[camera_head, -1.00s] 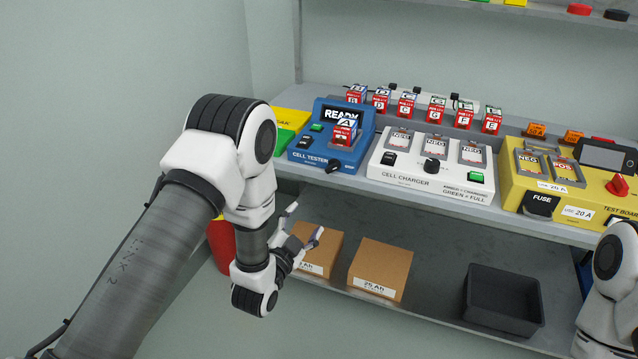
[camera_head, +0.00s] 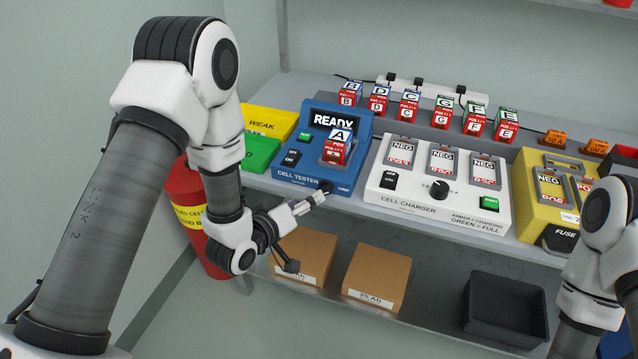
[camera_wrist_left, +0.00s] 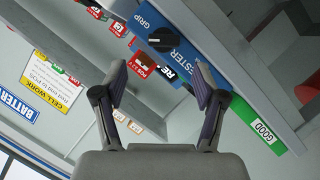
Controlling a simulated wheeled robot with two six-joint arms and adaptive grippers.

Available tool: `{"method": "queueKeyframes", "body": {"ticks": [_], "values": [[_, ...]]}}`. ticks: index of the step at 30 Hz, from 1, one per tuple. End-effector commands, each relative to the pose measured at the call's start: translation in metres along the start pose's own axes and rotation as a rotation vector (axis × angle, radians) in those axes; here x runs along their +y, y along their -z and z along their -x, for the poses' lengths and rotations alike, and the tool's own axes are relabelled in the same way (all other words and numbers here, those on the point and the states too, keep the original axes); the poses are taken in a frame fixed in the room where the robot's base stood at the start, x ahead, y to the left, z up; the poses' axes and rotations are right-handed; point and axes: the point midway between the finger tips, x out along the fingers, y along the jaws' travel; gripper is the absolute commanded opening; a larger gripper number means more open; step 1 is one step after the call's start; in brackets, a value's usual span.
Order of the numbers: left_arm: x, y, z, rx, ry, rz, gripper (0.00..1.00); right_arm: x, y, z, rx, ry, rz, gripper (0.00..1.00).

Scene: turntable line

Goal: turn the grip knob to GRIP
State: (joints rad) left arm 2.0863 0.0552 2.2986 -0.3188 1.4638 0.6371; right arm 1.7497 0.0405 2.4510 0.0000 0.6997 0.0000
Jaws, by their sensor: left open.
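The grip knob (camera_head: 326,186) is a small black knob on the front face of the blue cell tester (camera_head: 352,186), at its lower right. In the left wrist view the knob (camera_wrist_left: 163,39) is round and dark beside the word GRIP, ahead of the fingers and a little above the gap between them. My left gripper (camera_head: 311,202) is open and empty, close in front of the knob and slightly below it; I see no clear contact. The wrist view shows both fingers of this gripper (camera_wrist_left: 160,88) spread apart. My right gripper is out of view; only part of that arm shows.
A cell with letter A (camera_head: 338,147) sits in the tester, whose screen reads READY. The white cell charger (camera_head: 410,203) stands close to the right. Green and yellow trays (camera_head: 268,121) lie left. Cardboard boxes (camera_head: 376,274) and a dark bin (camera_head: 507,305) occupy the lower shelf.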

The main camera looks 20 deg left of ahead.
Motion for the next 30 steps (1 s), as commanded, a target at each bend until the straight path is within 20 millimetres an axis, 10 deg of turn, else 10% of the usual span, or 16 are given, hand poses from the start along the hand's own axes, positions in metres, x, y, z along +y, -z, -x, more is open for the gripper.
{"method": "queueKeyframes", "body": {"ticks": [9, 18, 23, 30], "values": [[0.0, 0.0, -0.056, 0.001, -0.002, -0.003, 0.71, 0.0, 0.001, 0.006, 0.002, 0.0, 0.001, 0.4], [0.0, 0.0, -0.063, 0.001, 0.0, -0.001, 0.71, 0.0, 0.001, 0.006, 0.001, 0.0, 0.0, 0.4], [0.0, 0.0, -0.063, 0.001, 0.0, -0.001, 0.14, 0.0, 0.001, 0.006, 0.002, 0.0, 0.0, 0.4], [0.0, 0.0, -0.062, 0.001, 0.001, -0.004, 0.11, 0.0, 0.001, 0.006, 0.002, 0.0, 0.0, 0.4]]}}
